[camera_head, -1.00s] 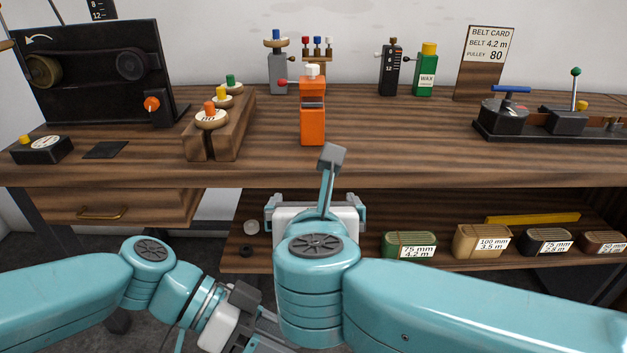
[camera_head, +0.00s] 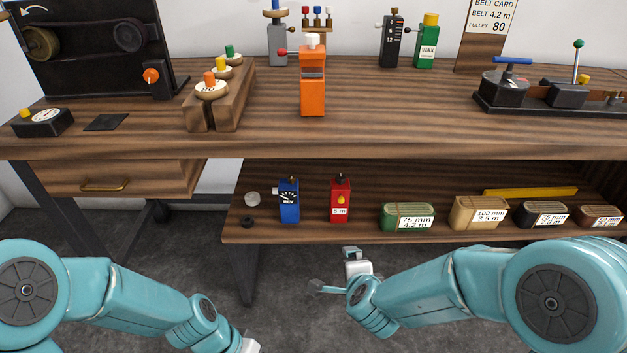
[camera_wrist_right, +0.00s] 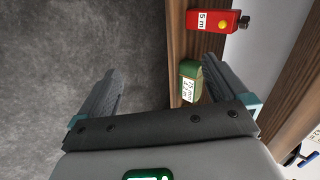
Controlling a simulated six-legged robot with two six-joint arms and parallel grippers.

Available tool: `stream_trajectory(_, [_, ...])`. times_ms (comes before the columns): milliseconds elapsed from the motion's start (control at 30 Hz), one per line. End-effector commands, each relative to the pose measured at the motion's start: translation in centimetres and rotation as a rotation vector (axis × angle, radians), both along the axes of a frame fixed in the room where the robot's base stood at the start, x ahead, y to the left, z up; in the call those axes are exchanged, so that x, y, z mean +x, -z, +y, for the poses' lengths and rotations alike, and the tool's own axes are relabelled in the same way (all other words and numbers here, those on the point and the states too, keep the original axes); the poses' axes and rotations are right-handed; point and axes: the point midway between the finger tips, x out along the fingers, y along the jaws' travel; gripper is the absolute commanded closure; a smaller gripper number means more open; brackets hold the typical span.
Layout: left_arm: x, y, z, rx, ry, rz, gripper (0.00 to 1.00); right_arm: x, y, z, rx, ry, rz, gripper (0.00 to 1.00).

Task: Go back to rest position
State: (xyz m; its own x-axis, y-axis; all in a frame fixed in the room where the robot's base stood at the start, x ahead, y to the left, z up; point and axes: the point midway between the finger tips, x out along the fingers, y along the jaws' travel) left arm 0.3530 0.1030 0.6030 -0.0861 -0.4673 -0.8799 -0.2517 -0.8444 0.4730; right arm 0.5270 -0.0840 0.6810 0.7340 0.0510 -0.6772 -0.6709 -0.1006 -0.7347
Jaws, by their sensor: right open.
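My right gripper (camera_wrist_right: 155,85) is open and empty in the right wrist view, its two dark fingers wide apart over the grey floor and the lower shelf's edge. In the head view my right arm bends in front of the lower shelf (camera_head: 400,236), with its white wrist part low in the middle. My left arm reaches down to the bottom edge, where only a bit of white wrist shows; its fingers are out of frame.
The bench (camera_head: 400,110) holds an orange device (camera_head: 313,92) and a wooden block (camera_head: 233,105). The floor (camera_head: 200,255) is clear.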

Motion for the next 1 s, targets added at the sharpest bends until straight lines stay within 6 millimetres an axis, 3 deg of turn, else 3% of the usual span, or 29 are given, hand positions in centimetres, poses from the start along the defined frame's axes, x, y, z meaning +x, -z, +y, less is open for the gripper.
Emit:
stream_trajectory(33, [-1.0, 2.4, 0.6, 0.045, -0.048, 0.031, 0.39, -1.9, 4.1, -1.3, -0.095, -0.119, 0.086, 0.0])
stream_trajectory(100, [-2.0, 5.0, 1.4, 0.098, -0.122, 0.047, 0.39, -4.9, 8.6, -2.3, -0.202, -0.313, 0.183, 0.0])
stream_trajectory(200, [-3.2, 7.8, 2.0, 0.144, -0.211, 0.056, 0.39, -9.6, 13.3, -3.3, -0.29, -0.57, 0.291, 0.0])
stream_trajectory(400, [-5.3, 11.2, 2.0, 0.165, -0.355, 0.062, 0.39, -18.6, 18.8, -3.9, -0.327, -1.008, 0.41, 0.0])
stream_trajectory(533, [-6.7, 12.7, 1.6, 0.149, -0.443, 0.067, 0.39, -24.5, 20.5, -3.6, -0.289, -1.269, 0.432, 0.0])
stream_trajectory(600, [-6.3, 9.2, 1.6, 0.15, -0.445, 0.059, 0.39, -23.9, 17.0, -3.6, -0.302, -1.266, 0.42, 0.0])
stream_trajectory(767, [-6.2, 4.8, 1.7, 0.15, -0.444, 0.059, 0.39, -23.8, 12.6, -3.6, -0.304, -1.263, 0.42, 0.0])
stream_trajectory(1000, [-6.2, -2.7, 1.7, 0.151, -0.443, 0.059, 0.39, -23.7, 5.1, -3.6, -0.305, -1.259, 0.419, 0.0])
